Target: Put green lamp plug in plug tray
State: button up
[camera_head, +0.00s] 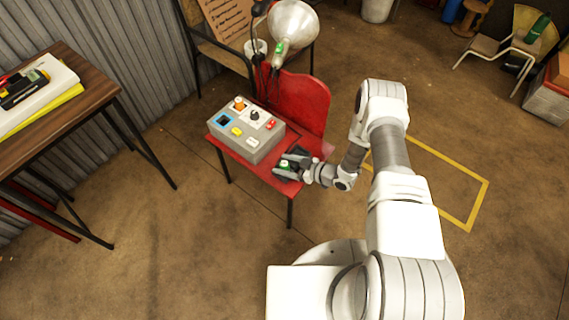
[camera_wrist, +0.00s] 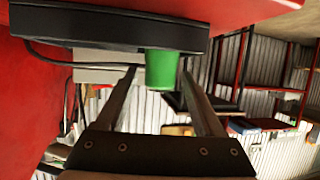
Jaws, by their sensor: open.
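The green lamp plug (camera_head: 285,163) is at the black plug tray (camera_head: 296,155) on the red chair seat, and my gripper partly covers both in the head view. In the wrist view the picture is upside down. There the green plug (camera_wrist: 161,70) shows as a short cylinder against the black tray (camera_wrist: 100,24), between my two fingertips. I cannot tell whether it is fully seated in the tray. My gripper (camera_head: 287,168) is open around the plug, and gaps show between the plug and both fingers in the wrist view (camera_wrist: 160,76).
A grey control box (camera_head: 245,130) with coloured buttons stands beside the tray on the red chair (camera_head: 300,98). A lamp (camera_head: 292,25) with a green part stands behind the chair. A wooden table (camera_head: 90,85) is at the left. Open floor lies in front.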

jog(key=p+v, duration=0.2)
jog(key=v, duration=1)
jog(key=w+d+r+m+t+h, duration=0.1)
jog(key=w+d+r+h, duration=0.25)
jog(key=w+r, duration=0.4)
jog(key=w+d+r+t+h, duration=0.1)
jog(key=w+d+r+h, duration=0.25)
jog(key=w+r, duration=0.4)
jog(key=d+r+m+h, duration=0.2)
jog(key=d+r, duration=0.1)
jog(key=r, duration=0.6)
jog(key=d+r+m+h, duration=0.2)
jog(key=r, duration=0.7)
jog(key=s+r+m+h, duration=0.3)
jog(key=s+r+m, duration=0.1)
jog(key=s+r, duration=1)
jog(key=s+a+r+m+g+y, duration=0.1)
jog(key=s+a+r, duration=0.1)
jog(key=s, duration=0.8)
jog(key=s+a+r+m+g+y, duration=0.1)
jog(key=s+a, duration=0.4)
jog(key=s, duration=0.5)
jog(key=shift+s+a+r+m+g, duration=0.25)
jog(key=shift+r+m+g, duration=0.3)
jog(key=shift+r, duration=0.2)
